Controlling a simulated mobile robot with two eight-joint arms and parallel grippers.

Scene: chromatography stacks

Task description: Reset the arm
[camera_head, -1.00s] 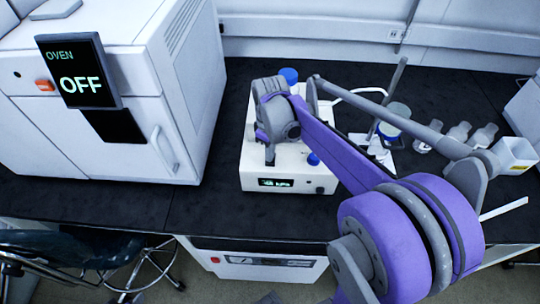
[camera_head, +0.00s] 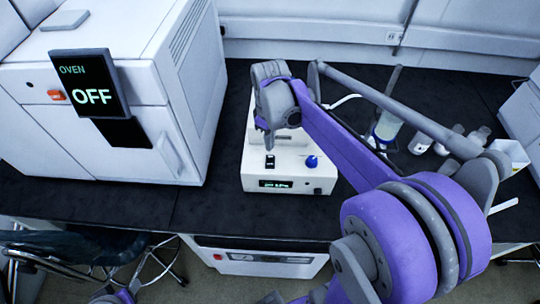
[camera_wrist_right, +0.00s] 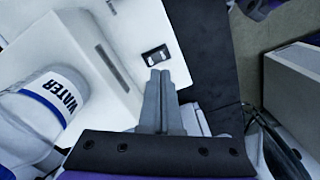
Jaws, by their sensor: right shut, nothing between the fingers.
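My right arm reaches in from the right in the head view. Its gripper (camera_head: 268,146) points down over a white pump box (camera_head: 318,178) with a lit display, a blue knob (camera_head: 311,161) and a black switch (camera_head: 270,161). In the right wrist view the gripper's fingers (camera_wrist_right: 160,77) are together with nothing between them. The switch (camera_wrist_right: 155,55) shows just past the fingertips, apart from them as far as I can tell. A small purple and grey part of mine shows at the bottom edge of the head view; no left gripper jaws can be made out.
A white oven (camera_head: 150,75) reading OFF stands left on the dark bench (camera_head: 120,205). Bottles (camera_head: 420,142) stand at the right, partly behind my arm. A bottle labelled WATER (camera_wrist_right: 50,95) is close by in the wrist view.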

